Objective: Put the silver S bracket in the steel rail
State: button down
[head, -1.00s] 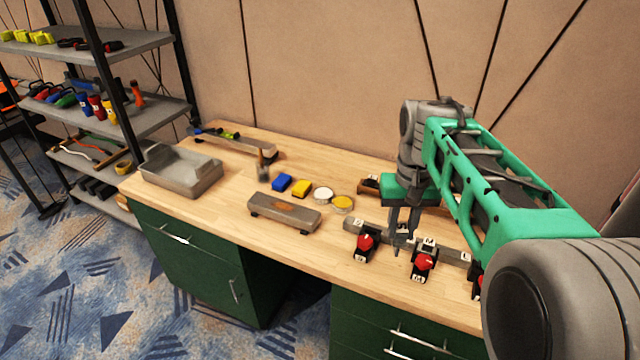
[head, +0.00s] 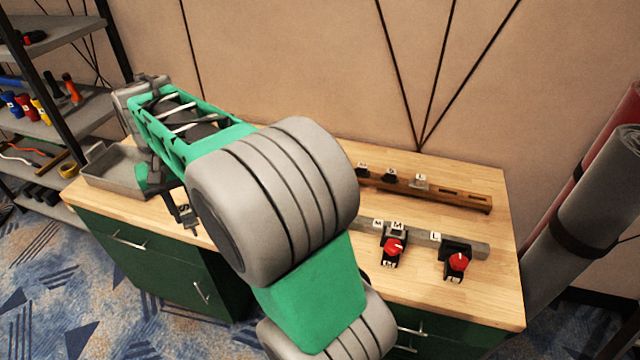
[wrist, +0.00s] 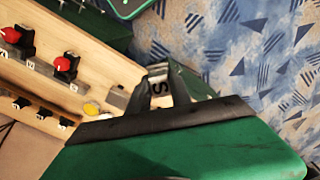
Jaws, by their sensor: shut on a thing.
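My gripper (head: 180,205) is at the left in the head view, shut on a small bracket marked S (head: 184,209), near the table's front edge. The bracket's S face also shows between the fingers in the wrist view (wrist: 159,87); its colour is hard to tell. The grey steel rail (head: 482,249) lies along the front right of the table, well right of my gripper. M and L labels and two red-knobbed clamps (head: 393,249) show along it. My arm hides the rail's left part.
A brown wooden rail (head: 465,202) holding several small labelled brackets lies behind the steel rail. A grey tray (head: 108,178) sits at the table's left end. Shelves stand at far left; rolled mats (head: 600,200) stand at right. My arm covers the table's middle.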

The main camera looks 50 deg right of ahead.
jog(key=s+d+f+m+b, duration=0.1)
jog(key=s+d+f+m, duration=0.15)
jog(key=d+m, duration=0.7)
jog(key=s+d+f+m+b, duration=0.1)
jog(key=d+f+m, duration=0.4)
jog(key=d, duration=0.7)
jog(key=s+d+f+m+b, duration=0.1)
jog(key=s+d+f+m, duration=0.1)
jog(key=s+d+m, duration=0.4)
jog(key=s+d+f+m, duration=0.2)
jog(key=s+d+m, duration=0.1)
jog(key=d+m, duration=0.5)
jog(key=shift+n, duration=0.55)
jog(key=f+b, duration=0.2)
jog(key=f, duration=0.1)
jog(key=f+b, duration=0.1)
jog(key=shift+s+d+f+b, duration=0.1)
jog(key=shift+d+f+b, duration=0.2)
jog(key=shift+b, duration=0.1)
jog(key=shift+a+f, duration=0.1)
jog(key=shift+f, duration=0.5)
jog(key=shift+f+b, duration=0.45)
jog(key=shift+f, duration=0.15)
jog(key=shift+f, duration=0.2)
jog(key=shift+f, duration=0.4)
